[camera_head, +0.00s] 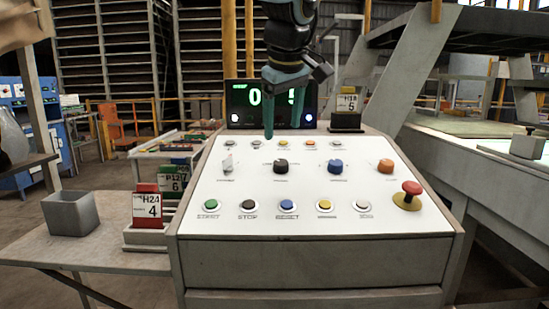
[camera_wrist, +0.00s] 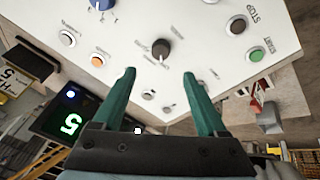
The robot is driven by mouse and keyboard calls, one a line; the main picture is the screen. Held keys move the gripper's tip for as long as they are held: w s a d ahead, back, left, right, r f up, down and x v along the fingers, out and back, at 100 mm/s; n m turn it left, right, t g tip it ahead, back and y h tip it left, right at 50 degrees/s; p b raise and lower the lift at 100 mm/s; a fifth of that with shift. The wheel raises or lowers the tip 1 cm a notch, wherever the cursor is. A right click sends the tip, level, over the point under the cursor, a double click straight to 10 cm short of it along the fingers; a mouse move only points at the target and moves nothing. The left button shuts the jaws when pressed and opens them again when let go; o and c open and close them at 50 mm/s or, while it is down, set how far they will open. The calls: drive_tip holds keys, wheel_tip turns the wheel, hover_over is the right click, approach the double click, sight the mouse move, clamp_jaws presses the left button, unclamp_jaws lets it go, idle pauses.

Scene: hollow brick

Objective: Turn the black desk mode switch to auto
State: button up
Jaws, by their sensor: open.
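The black mode switch (camera_head: 281,166) is a round knob in the knob row of the white sloped desk panel (camera_head: 300,185). In the wrist view the black knob (camera_wrist: 160,48) sits just beyond the gap between my fingertips, apart from both. Its small labels are too blurred to read, and I cannot tell which setting it points to. My gripper (camera_head: 269,133) hangs over the upper part of the panel, above and slightly left of the knob. In the wrist view my gripper (camera_wrist: 159,73) is open, with its two green fingers apart and nothing between them.
A pale switch (camera_head: 227,164), a blue knob (camera_head: 335,166) and an orange knob (camera_head: 386,166) share the row. A red emergency button (camera_head: 408,190) stands at right. Push buttons, including a green one (camera_head: 211,205), line the front. A display (camera_head: 270,103) rises behind the panel.

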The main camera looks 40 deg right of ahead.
sight(280, 161)
drive_tip(key=p+x, duration=0.2)
drive_tip(key=x, duration=0.8)
drive_tip(key=shift+c, duration=0.2)
clamp_jaws()
